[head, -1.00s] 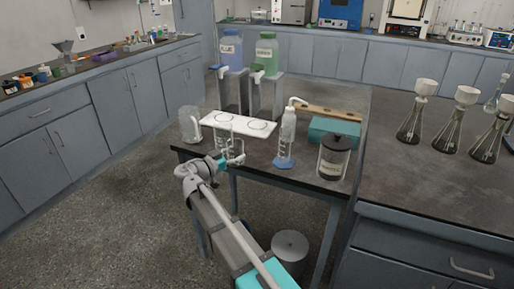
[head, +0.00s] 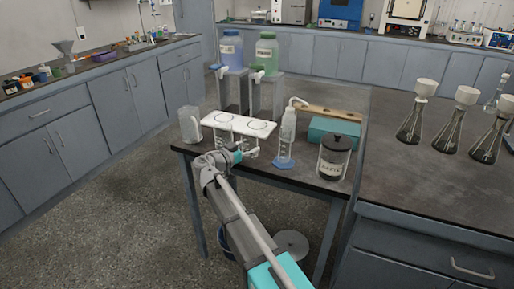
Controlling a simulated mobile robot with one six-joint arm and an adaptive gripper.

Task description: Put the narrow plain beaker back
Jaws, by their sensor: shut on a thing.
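My gripper (head: 247,153) is at the front edge of the small dark table, just in front of a white board (head: 238,124) with two ring outlines. It is shut on a clear glass vessel (head: 223,138), which I take to be the narrow plain beaker. The glass is faint, and my wrist and fingers partly hide it. It overlaps the front of the board in the picture, and I cannot tell whether its base touches anything.
A clear jug (head: 190,124) stands left of the board. A wash bottle (head: 287,133), a dark-lidded jar (head: 334,157) and a teal box (head: 334,131) stand to the right. Blue and green carboys (head: 266,52) rise behind. A bin lid (head: 291,245) shows below the table.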

